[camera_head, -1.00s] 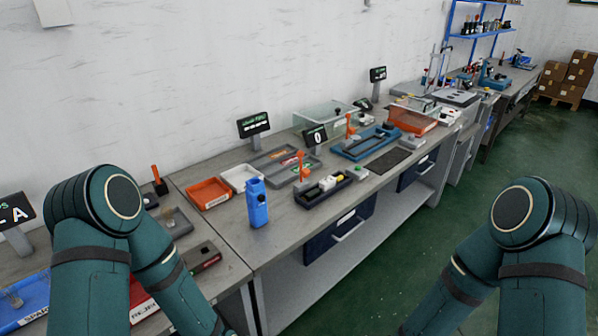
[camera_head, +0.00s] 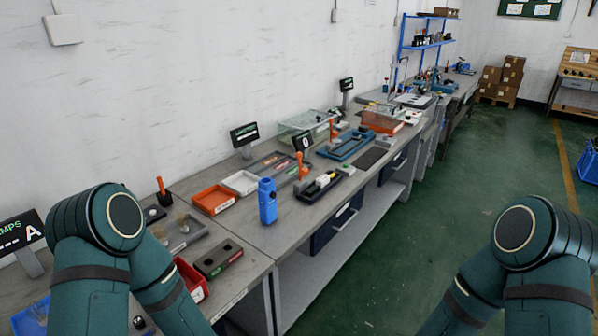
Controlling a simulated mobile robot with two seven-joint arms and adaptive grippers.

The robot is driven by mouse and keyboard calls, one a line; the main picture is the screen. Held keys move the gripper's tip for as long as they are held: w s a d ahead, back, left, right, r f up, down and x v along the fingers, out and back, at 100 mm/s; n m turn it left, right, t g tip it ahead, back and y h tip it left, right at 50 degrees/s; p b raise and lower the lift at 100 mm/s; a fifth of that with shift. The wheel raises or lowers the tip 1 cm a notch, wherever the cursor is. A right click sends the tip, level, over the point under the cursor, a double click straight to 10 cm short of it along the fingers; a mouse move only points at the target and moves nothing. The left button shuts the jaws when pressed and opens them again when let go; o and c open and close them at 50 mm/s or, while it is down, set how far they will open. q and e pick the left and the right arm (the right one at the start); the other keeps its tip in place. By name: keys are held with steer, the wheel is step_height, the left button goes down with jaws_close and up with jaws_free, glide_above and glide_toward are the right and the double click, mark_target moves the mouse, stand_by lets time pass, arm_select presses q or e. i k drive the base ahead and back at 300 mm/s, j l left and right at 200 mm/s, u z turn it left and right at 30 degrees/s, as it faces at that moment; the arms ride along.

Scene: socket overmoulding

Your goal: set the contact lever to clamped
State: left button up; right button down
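Several orange levers stand on the benches. One orange lever (camera_head: 162,188) on a dark base is on the near bench at left. Another orange lever (camera_head: 300,165) stands upright behind a black tray on the middle bench. A third orange lever (camera_head: 332,130) stands by a blue fixture further back. I cannot tell which one is the contact lever, and no clamped marking is readable. My two arms show at the lower left and lower right, but both grippers are out of the frame.
A blue upright device (camera_head: 268,202) stands at the middle bench's front edge. Near it are an orange tray (camera_head: 213,199), a white tray (camera_head: 242,182) and a black tray (camera_head: 321,187). A blue fixture (camera_head: 346,145) lies behind. Green floor (camera_head: 400,270) right of the benches is clear.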

mark_target(304, 171)
steer(key=k+j, duration=0.2)
steer(key=j, duration=0.2)
steer(key=k+j+z, duration=0.15)
steer(key=j, duration=0.25)
steer(key=l+u, duration=0.1)
steer(key=u, duration=0.35)
steer(key=i+l+u, duration=0.1)
steer(key=u, duration=0.4)
steer(key=l+u, duration=0.1)
steer(key=u, duration=0.35)
steer(key=l+u, duration=0.25)
steer(key=l, duration=0.2)
steer(key=i+l+u, duration=0.1)
steer(key=l+u, duration=0.2)
steer(key=l, duration=0.2)
steer(key=l+u, duration=0.1)
steer(key=l, duration=0.4)
steer(key=k+l+u, duration=0.15)
steer(key=l, duration=0.3)
steer(key=k+l, duration=0.1)
steer(key=l, duration=1.3)
